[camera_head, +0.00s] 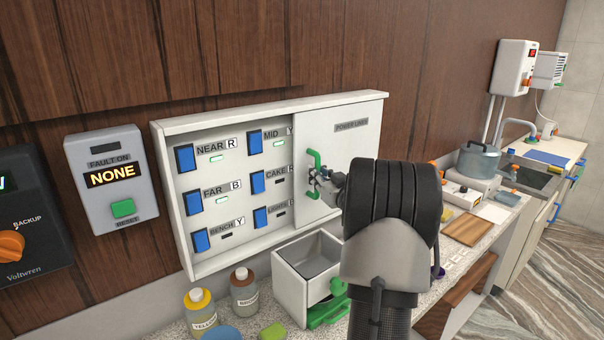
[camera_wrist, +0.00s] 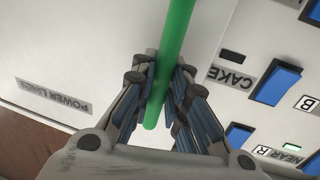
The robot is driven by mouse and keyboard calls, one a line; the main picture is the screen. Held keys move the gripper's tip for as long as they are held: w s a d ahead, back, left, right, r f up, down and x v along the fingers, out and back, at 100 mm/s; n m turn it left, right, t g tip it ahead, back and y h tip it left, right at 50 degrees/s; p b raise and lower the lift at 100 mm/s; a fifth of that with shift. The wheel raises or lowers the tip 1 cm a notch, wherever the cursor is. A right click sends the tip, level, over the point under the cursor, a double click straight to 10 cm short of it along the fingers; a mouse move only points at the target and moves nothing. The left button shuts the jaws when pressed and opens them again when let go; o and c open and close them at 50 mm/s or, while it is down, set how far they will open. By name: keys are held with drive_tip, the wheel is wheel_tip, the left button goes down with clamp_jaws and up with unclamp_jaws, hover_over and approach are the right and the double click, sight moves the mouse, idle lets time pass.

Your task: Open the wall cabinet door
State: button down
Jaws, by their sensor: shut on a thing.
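The white wall cabinet (camera_head: 270,106) hangs on the wood-panelled wall. Its door (camera_head: 352,135), a flat white panel labelled POWER LINES, covers the right part; the left part is uncovered and shows blue switches. The door also shows in the wrist view (camera_wrist: 60,60). A green bar handle (camera_head: 315,160) is upright near the door's left edge. My gripper (camera_head: 320,178) is at the handle, its fingers on both sides of the green bar (camera_wrist: 176,45) in the wrist view, shut on it. My arm hides the door's lower right part.
Below the cabinet, the counter holds a white bin (camera_head: 290,285), a yellow-labelled bottle (camera_head: 200,312) and a brown bottle (camera_head: 244,292). A grey fault box (camera_head: 110,180) is on the wall to the left. A pot (camera_head: 478,160) stands farther right.

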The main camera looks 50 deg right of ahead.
drive_tip(key=shift+s+d, duration=0.2)
drive_tip(key=shift+d, duration=0.4)
drive_tip(key=c, duration=1.6)
unclamp_jaws()
drive_tip(key=shift+o, duration=0.2)
drive_tip(key=v, duration=1.2)
